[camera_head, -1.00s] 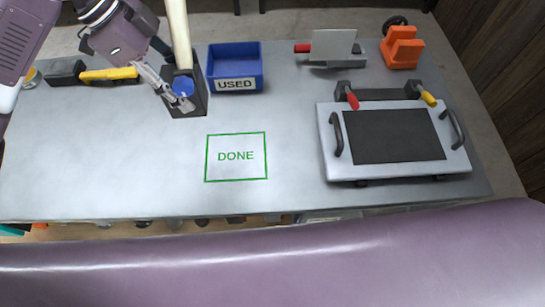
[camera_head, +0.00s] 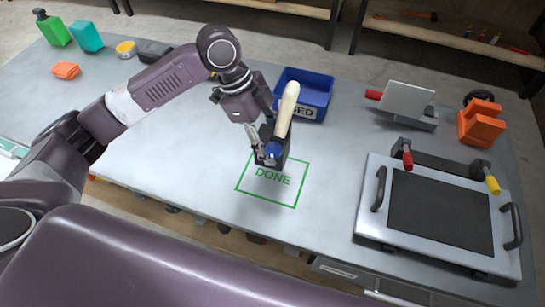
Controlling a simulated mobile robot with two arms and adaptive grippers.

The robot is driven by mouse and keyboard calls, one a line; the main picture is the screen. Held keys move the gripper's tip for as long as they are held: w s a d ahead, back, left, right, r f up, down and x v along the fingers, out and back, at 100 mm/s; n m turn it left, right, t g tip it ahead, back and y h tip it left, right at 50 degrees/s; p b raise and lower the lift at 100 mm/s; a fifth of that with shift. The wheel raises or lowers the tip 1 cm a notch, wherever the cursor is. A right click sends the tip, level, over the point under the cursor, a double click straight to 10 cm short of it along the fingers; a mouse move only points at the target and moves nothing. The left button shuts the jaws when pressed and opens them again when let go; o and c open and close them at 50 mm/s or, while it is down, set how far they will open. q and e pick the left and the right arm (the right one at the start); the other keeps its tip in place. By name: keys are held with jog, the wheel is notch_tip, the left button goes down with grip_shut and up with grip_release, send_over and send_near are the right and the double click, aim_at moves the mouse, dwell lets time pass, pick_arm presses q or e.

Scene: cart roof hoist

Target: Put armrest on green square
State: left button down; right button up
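The armrest has a cream pad (camera_head: 287,106) on a black bracket with a blue knob. My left gripper (camera_head: 266,152) is shut on the armrest at its bracket, beside the blue knob. The armrest is tilted, pad end up, over the upper part of the green square (camera_head: 268,197) marked DONE. The bracket covers part of the square's far edge. Whether its underside touches the bench cannot be told. My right gripper is not in view.
A blue USED bin (camera_head: 307,90) stands just behind the armrest. A white plate with a dark pad (camera_head: 440,215), a grey metal stand (camera_head: 405,103) and an orange block (camera_head: 480,126) are at the right. Bench (camera_head: 200,150) left of the square is clear.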

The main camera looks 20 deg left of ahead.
pick_arm(q)
notch_tip(320, 180, down, 2)
jog(key=shift+f, duration=2.05)
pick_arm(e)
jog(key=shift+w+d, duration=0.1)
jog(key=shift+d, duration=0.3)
pick_arm(q)
jog(key=c, duration=1)
grip_release()
jog(key=shift+f, duration=0.15)
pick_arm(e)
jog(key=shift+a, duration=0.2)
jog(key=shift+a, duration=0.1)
